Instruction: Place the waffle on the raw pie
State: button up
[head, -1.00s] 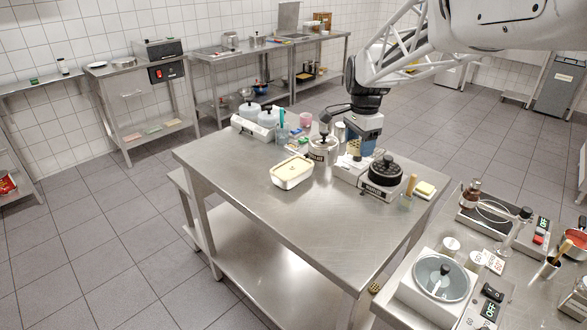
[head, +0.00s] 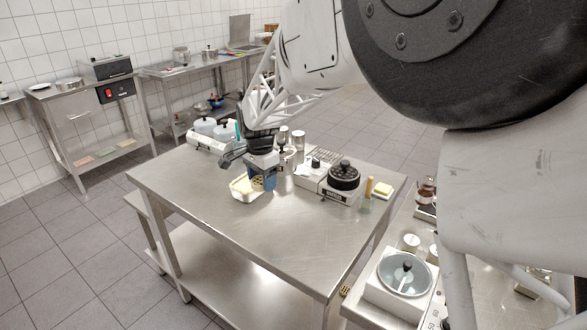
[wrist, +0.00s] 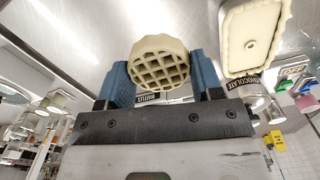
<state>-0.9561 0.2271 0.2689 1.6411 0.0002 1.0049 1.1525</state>
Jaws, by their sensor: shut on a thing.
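The waffle (wrist: 158,70) is round, pale and gridded. In the wrist view it sits between the two blue fingers of my gripper (wrist: 160,80), which is shut on it. The raw pie (wrist: 235,45) is a pale, rectangular pie in a dish at the upper right of the wrist view, apart from the waffle. In the head view the raw pie (head: 240,188) stands on the steel table, and my gripper (head: 263,180) is over its right side, partly hiding it. The waffle (head: 257,184) shows only as a small yellowish patch there.
A black round waffle maker (head: 344,177) stands to the right on the steel table (head: 230,222). A butter block (head: 383,189) lies at the right. The table's front is clear.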

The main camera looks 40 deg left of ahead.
jog(key=shift+f, duration=1.6)
jog(key=shift+w+a+f, duration=0.25)
jog(key=shift+w+a, duration=1.35)
jog(key=shift+a, duration=0.55)
jog(key=shift+w+a+f, duration=0.2)
jog(key=shift+w+a, duration=1.4)
jog(key=shift+a, duration=0.55)
jog(key=shift+w+a+f, duration=0.25)
jog(key=shift+w+a, duration=1.35)
jog(key=shift+a, duration=0.55)
jog(key=shift+f, duration=1.75)
jog(key=shift+f, duration=0.15)
jog(key=o, duration=0.9)
